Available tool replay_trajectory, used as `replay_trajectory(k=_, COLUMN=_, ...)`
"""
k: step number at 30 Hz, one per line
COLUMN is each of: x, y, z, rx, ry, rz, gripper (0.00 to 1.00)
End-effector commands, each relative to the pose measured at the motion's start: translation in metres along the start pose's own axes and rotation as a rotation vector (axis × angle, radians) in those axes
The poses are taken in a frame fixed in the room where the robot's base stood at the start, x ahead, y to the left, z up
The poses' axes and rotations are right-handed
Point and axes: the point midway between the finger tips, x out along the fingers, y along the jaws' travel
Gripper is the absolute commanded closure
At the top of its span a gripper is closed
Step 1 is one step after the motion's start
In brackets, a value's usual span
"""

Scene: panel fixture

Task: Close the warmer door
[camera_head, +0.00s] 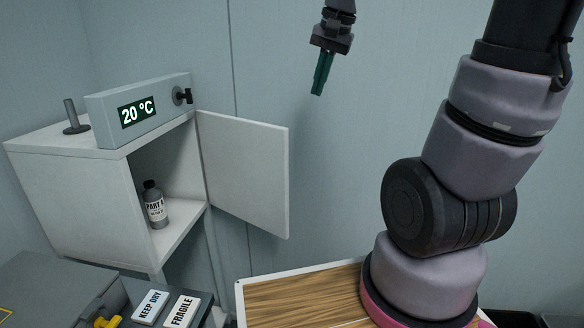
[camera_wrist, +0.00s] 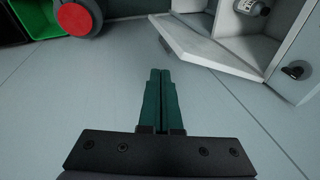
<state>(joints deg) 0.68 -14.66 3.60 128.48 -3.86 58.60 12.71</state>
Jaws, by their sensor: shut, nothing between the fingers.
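The warmer (camera_head: 75,195) is a white box with a display panel (camera_head: 140,110) on top reading 20 °C. Its white door (camera_head: 243,172) is hinged at the right side of the opening and stands wide open. A grey bottle (camera_head: 155,205) stands inside on the warmer floor. My gripper (camera_head: 318,92) has green fingers, shut and empty, held up in the air to the right of and above the door, apart from it. In the wrist view the shut fingers (camera_wrist: 160,72) point toward the open door (camera_wrist: 205,48); the bottle (camera_wrist: 252,6) shows at the top edge.
A dark knob (camera_head: 184,96) sits on the panel and a grey post (camera_head: 71,115) on the warmer's top. Below are KEEP DRY (camera_head: 150,306) and FRAGILE (camera_head: 181,311) blocks and a wooden-topped table (camera_head: 300,298). Wall space right of the door is clear.

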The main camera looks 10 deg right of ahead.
Motion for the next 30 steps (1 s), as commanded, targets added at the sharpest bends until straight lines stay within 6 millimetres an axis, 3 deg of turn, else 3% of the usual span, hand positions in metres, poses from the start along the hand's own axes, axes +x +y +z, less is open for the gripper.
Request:
replay_trajectory(k=6, x=0.069, y=-0.024, z=-0.034, rx=0.119, ry=-0.153, rz=0.104, gripper=1.0)
replay_trajectory(k=15, x=0.162, y=-0.04, z=-0.057, rx=0.262, ry=-0.311, rz=0.227, gripper=1.0)
replay_trajectory(k=23, x=0.195, y=-0.041, z=-0.058, rx=0.306, ry=-0.357, rz=0.268, gripper=1.0)
replay_trajectory(k=30, x=0.225, y=-0.034, z=-0.045, rx=0.307, ry=-0.361, rz=0.271, gripper=1.0)
